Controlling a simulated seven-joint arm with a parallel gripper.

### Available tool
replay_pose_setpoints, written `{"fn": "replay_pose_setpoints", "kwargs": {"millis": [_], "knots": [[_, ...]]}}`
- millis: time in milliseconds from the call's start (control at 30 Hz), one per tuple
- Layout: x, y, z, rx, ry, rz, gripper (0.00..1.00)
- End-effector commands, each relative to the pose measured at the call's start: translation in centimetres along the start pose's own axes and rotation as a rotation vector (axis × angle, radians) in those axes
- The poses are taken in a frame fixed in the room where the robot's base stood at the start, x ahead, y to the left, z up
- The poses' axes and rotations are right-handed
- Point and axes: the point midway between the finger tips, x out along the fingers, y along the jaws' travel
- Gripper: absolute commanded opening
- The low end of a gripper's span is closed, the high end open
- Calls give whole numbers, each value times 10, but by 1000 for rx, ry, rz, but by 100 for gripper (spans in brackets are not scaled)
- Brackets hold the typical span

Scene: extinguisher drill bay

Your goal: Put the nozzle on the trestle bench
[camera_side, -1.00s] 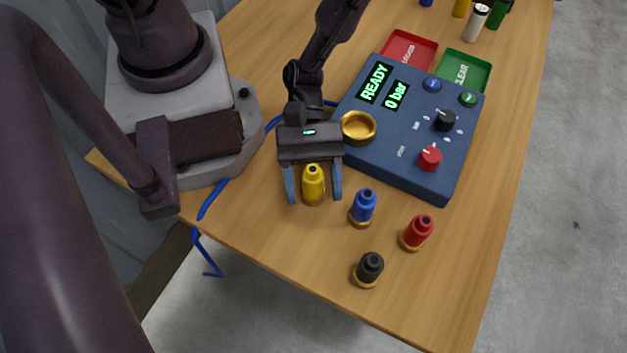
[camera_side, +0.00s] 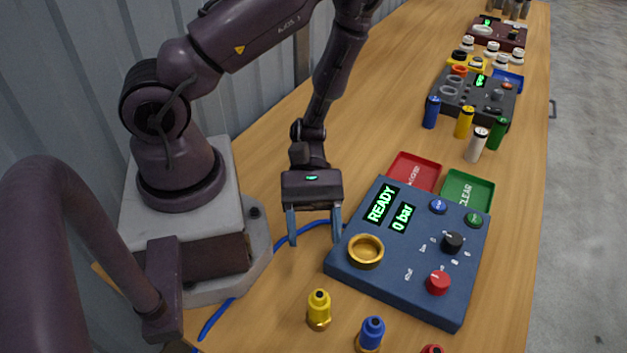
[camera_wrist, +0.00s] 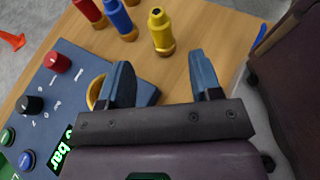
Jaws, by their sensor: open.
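My gripper (camera_side: 314,238) is open and empty above the wooden trestle bench (camera_side: 265,320). Its two blue fingers stand apart in the wrist view (camera_wrist: 160,68). A yellow nozzle (camera_side: 319,309) with a brass base stands upright on the bench, nearer the side camera than my gripper. It also shows beyond the fingertips in the wrist view (camera_wrist: 161,33). A blue nozzle (camera_side: 371,333) stands to its right. A red nozzle (camera_side: 433,349) is cut off by the side view's lower edge and shows more in the wrist view (camera_wrist: 88,11). The frames do not show which nozzle is meant.
A blue control box (camera_side: 400,282) reading READY and 0 bar, with a brass ring (camera_side: 366,251), stands right of my gripper. Red (camera_side: 428,171) and green (camera_side: 480,190) trays lie behind it. Several bottles and other boxes stand farther back. A blue hose (camera_side: 287,241) runs behind my gripper.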

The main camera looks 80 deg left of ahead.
Motion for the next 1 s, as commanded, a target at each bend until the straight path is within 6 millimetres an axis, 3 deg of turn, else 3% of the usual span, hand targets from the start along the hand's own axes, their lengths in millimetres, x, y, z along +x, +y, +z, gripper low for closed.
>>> {"fn": "replay_pose_setpoints", "kwargs": {"millis": [167,467,667,1000], "knots": [[-5,5,12,67,8,-26,58],[-45,14,84,535,187,-244,58],[-82,12,122,869,455,-384,58],[-156,8,185,1317,1091,-502,58]]}}
